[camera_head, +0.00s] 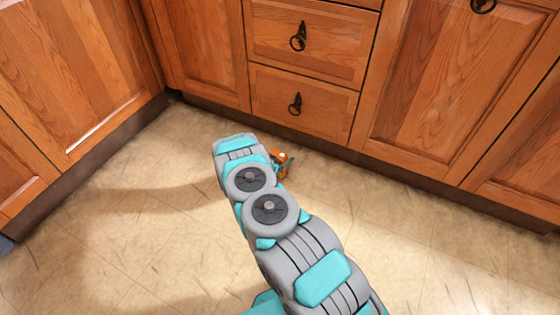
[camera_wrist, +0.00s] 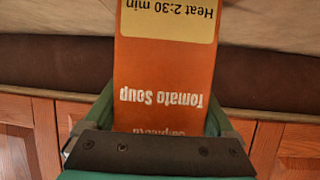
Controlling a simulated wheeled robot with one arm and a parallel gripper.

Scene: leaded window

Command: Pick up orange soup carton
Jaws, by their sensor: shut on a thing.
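The orange soup carton (camera_wrist: 165,75) fills the middle of the wrist view, with "Tomato Soup" and a pale "Heat 2:30 min" label on its face. The lettering is upside down in that picture, as is the room, so the carton looks upright. My gripper (camera_wrist: 165,112) is shut on the carton, with a dark green finger along each side. Part of the carton is cut off by the top edge and part is hidden behind the dark gripper bar. In the head view, a small orange part of the carton (camera_head: 279,156) shows beside my arm, which hides the rest.
Wooden cabinets with a drawer stack (camera_head: 303,95) stand just behind the carton, above a dark base strip (camera_head: 405,172). More cabinets (camera_head: 70,80) close off the left side. The tiled floor (camera_head: 120,240) is clear on the left and right.

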